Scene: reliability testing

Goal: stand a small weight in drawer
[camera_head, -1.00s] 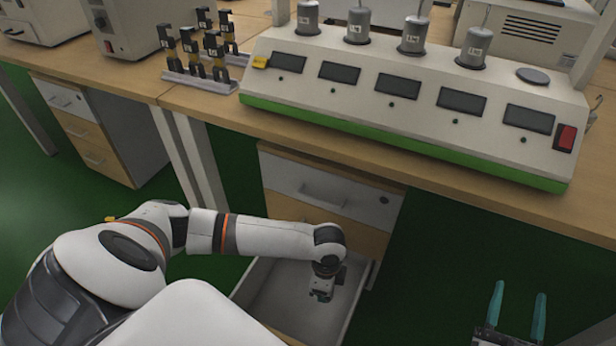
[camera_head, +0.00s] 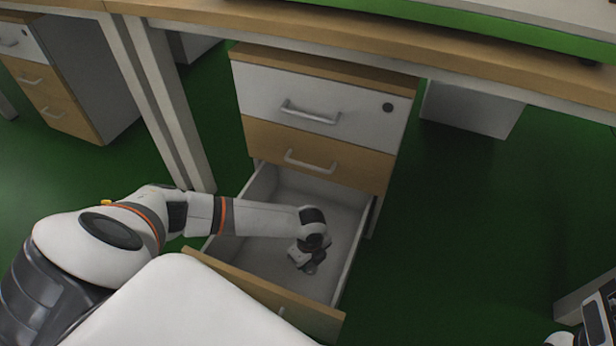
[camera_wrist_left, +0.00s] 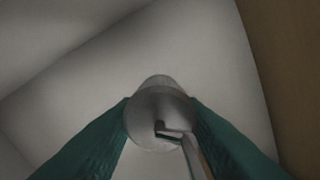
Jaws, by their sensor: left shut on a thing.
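The small weight (camera_wrist_left: 157,104) is a grey metal cylinder with a hook on top, seen from above in the left wrist view. My left gripper (camera_wrist_left: 160,125) has its green fingers on both sides of the weight and is shut on it. In the head view my left gripper (camera_head: 308,266) is inside the open bottom drawer (camera_head: 265,194); the weight is hidden there by the gripper and wrist. The pale drawer floor shows below the weight in the wrist view; I cannot tell whether the weight touches it. My right gripper is out of view; only part of my right arm shows at the lower right.
The drawer's wooden front (camera_head: 262,290) is nearest to me. Above are two shut drawers with metal handles (camera_head: 310,112). The bench top (camera_head: 330,45) overhangs the cabinet. Green floor (camera_head: 460,220) is clear to the right.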

